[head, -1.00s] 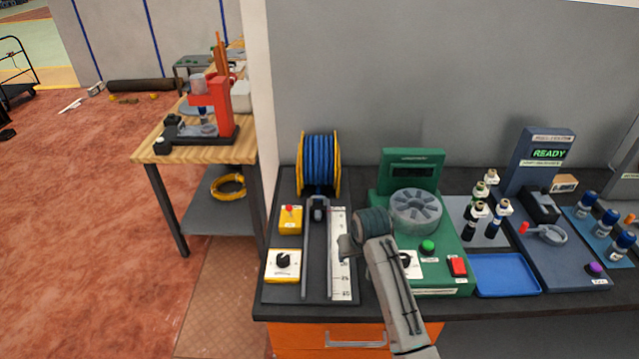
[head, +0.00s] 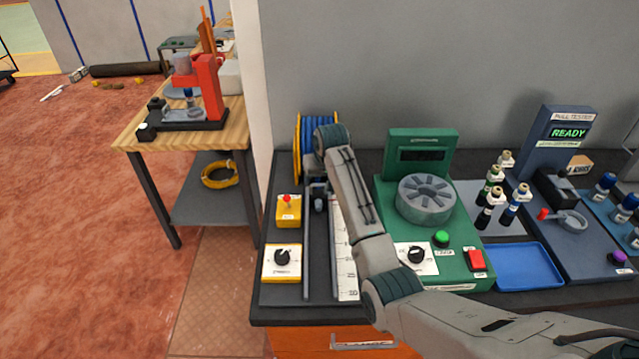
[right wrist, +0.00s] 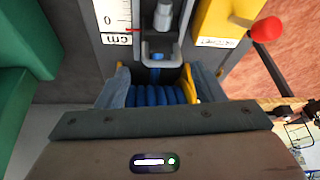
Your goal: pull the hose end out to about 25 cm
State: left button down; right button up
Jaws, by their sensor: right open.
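The blue hose is wound on a yellow-flanged reel (head: 300,150) at the back of the dispenser. The grey metal hose end (right wrist: 163,18) sits at the guide bracket (right wrist: 160,55), close to the zero of the white cm scale (right wrist: 112,15). The scale (head: 346,270) also shows beside the dark track in the head view. My right gripper (right wrist: 160,78) is open and empty, with its fingers over the blue windings. In the head view my right wrist and forearm hide part of the reel and scale. My left gripper is not in view.
A yellow box with a red lever (head: 288,210) and a yellow-framed dial (head: 283,262) stand left of the track. A green machine with a grey wheel (head: 427,200) stands close on the right. Beyond it are bottles and a blue tray (head: 526,267).

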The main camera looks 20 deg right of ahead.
aim_at(319, 185)
jog(key=x, duration=0.5)
jog(key=shift+w+f+p, duration=0.1)
jog(key=shift+w+p, duration=0.2)
jog(key=shift+p, duration=0.05)
jog(key=shift+w+f, duration=0.1)
jog(key=shift+f, duration=0.55)
jog(key=shift+w+f, duration=0.1)
